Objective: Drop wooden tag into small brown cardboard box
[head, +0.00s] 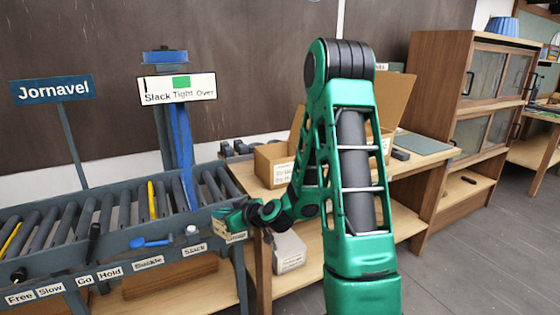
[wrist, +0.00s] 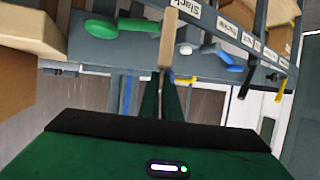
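My gripper (head: 232,217) reaches left and down over the right end of the conveyor's front rail. In the wrist view its two dark green fingers (wrist: 163,98) are close together around the end of a narrow, light wooden piece (wrist: 168,48), which looks like the wooden tag. A tan edge of it (head: 220,228) shows at the fingertips in the head view. A small brown cardboard box (head: 272,166) with a white label stands on the wooden bench, right of and behind the gripper. My arm partly hides the box's right side and flaps.
The roller conveyor (head: 120,215) has a labelled front rail with a blue lever (head: 150,243). A sign post with a blue column (head: 183,150) stands behind it. Open cardboard flaps (head: 396,97) rise behind my arm. A pale box (head: 289,252) sits on the lower shelf.

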